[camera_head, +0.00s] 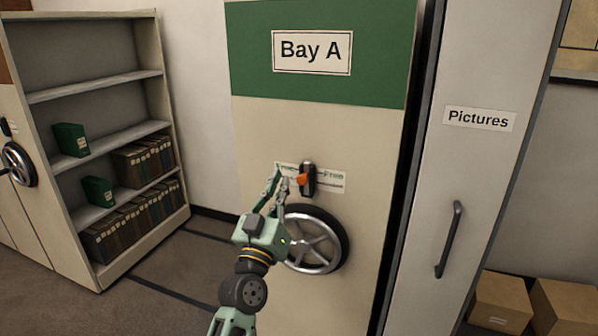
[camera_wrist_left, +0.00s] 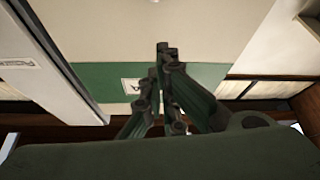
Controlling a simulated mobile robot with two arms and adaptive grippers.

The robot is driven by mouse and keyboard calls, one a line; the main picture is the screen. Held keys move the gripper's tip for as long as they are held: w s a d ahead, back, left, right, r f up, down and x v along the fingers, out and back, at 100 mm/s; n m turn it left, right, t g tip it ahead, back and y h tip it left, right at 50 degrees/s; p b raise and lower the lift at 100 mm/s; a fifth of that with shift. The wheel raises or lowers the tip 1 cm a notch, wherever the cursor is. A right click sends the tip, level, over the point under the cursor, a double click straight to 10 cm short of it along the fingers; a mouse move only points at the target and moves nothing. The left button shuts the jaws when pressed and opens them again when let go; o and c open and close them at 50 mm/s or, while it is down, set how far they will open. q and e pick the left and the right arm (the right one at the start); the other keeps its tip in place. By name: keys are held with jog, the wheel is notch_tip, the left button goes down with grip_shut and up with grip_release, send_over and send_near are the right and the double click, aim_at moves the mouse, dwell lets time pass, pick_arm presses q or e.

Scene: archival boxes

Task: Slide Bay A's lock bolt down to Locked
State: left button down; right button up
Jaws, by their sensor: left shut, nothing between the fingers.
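Bay A (camera_head: 320,130) is a cream panel with a green top band and a "Bay A" sign (camera_head: 312,51). Its lock bolt (camera_head: 302,179) has an orange knob on a dark vertical slide, over a white label reading "Free" near its top. The label's lower part is partly hidden. My left gripper (camera_head: 279,178) is just left of the orange knob, fingers pointing up; I cannot tell whether it touches. It is shut and empty, and its fingers (camera_wrist_left: 163,75) also show in the left wrist view. My right gripper is not in view.
A spoked handwheel (camera_head: 314,240) sits just below the bolt, close to my left gripper. A "Pictures" cabinet (camera_head: 478,150) with a vertical handle (camera_head: 450,240) stands right. Open shelves (camera_head: 95,95) stand left. Cardboard boxes (camera_head: 503,300) lie on the floor at lower right.

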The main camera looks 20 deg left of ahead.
pick_arm(q)
notch_tip(320, 180, up, 4)
jog(key=p, duration=0.2)
send_over(305, 183)
jog(key=s+a, duration=0.2)
jog(key=s, duration=0.1)
jog(key=f, duration=0.4)
jog(key=shift+d+f, duration=0.1)
jog(key=shift+d, duration=0.2)
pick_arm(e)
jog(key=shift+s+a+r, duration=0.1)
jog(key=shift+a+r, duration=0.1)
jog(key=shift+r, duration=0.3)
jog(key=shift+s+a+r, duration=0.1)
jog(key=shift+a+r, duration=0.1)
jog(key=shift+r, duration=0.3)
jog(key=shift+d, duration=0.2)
pick_arm(q)
notch_tip(305, 183, down, 4)
jog(key=b, duration=0.3)
jog(key=shift+s, duration=0.1)
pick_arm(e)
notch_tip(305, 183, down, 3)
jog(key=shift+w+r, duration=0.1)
